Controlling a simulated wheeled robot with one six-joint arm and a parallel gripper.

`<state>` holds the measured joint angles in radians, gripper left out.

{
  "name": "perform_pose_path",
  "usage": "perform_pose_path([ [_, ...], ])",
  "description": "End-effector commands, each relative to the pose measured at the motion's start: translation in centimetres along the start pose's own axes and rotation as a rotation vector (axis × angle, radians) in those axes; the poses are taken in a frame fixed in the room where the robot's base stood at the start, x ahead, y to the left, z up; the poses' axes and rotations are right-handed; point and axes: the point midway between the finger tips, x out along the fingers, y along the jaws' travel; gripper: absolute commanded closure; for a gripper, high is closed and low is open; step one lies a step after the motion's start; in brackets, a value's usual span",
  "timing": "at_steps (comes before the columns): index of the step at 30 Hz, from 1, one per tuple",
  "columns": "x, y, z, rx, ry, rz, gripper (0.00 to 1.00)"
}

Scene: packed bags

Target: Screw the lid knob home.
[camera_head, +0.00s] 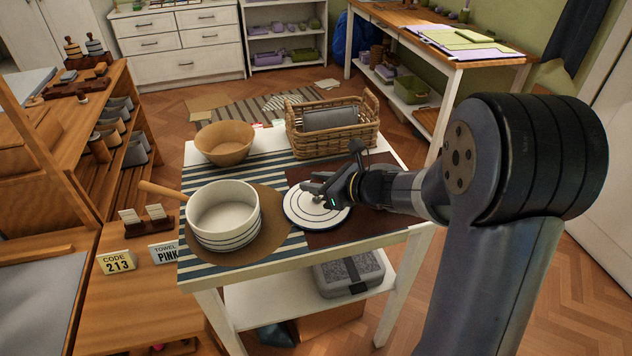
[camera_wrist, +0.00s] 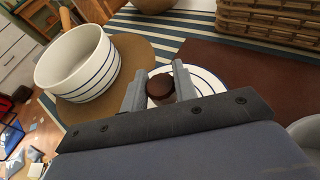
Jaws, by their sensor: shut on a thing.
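The round white lid (camera_head: 301,213) with dark rings lies flat on the small table, partly on a dark brown mat. Its rim also shows in the wrist view (camera_wrist: 208,84). My gripper (camera_head: 314,188) is above the middle of the lid. In the wrist view my gripper (camera_wrist: 161,90) is shut on the dark brown round knob (camera_wrist: 160,87), one finger on each side. The knob's base is hidden, so I cannot tell whether it sits flush on the lid. The white pot (camera_head: 222,214) with blue stripes and a wooden handle stands open, left of the lid.
A wicker basket (camera_head: 368,135) holding a grey item stands behind the lid. A wooden bowl (camera_head: 225,137) stands at the back left. The pot rests on a round tan mat (camera_head: 268,236).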

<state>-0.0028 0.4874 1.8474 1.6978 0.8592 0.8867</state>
Motion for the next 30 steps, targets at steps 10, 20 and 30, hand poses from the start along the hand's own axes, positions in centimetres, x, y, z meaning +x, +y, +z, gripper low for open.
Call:
perform_pose_path([
  [10,0.2,0.0,-0.5,0.000,0.000,0.000,0.94],
  [20,0.4,0.0,-1.1,0.000,0.000,0.000,0.94],
  [30,0.6,0.0,-1.5,0.000,0.000,0.000,0.69],
])
